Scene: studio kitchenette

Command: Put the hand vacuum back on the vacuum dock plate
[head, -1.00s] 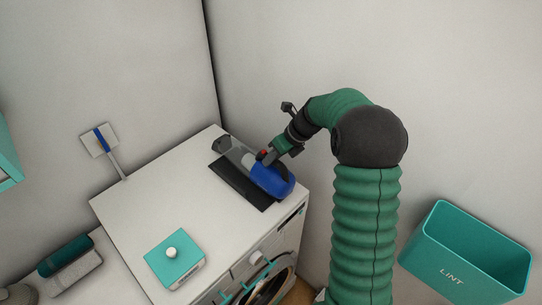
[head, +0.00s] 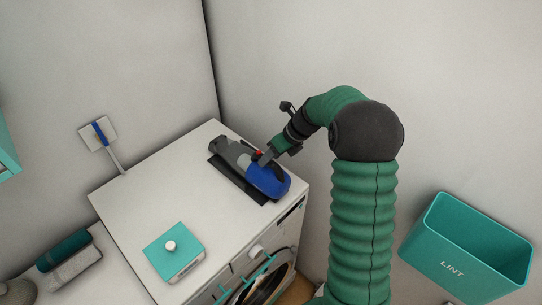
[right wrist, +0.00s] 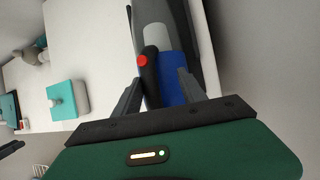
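The hand vacuum (head: 267,180), blue with a grey nose, lies along the black vacuum dock plate (head: 226,178) on top of the white washer. The plate's dark edge shows along the vacuum's near-left side; whether the vacuum is fully seated is hidden. My right gripper (head: 265,156) reaches down to the vacuum from the upper right. In the right wrist view its fingers (right wrist: 160,80) stand apart on either side of the black handle (right wrist: 150,82) with the red button. Blue body shows between the handle and the right-hand finger. My left gripper is not in view.
A teal box with a white knob (head: 173,251) sits on the washer's near part. A teal LINT bin (head: 452,262) is at the right. The washer top's left side (head: 150,190) is clear.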

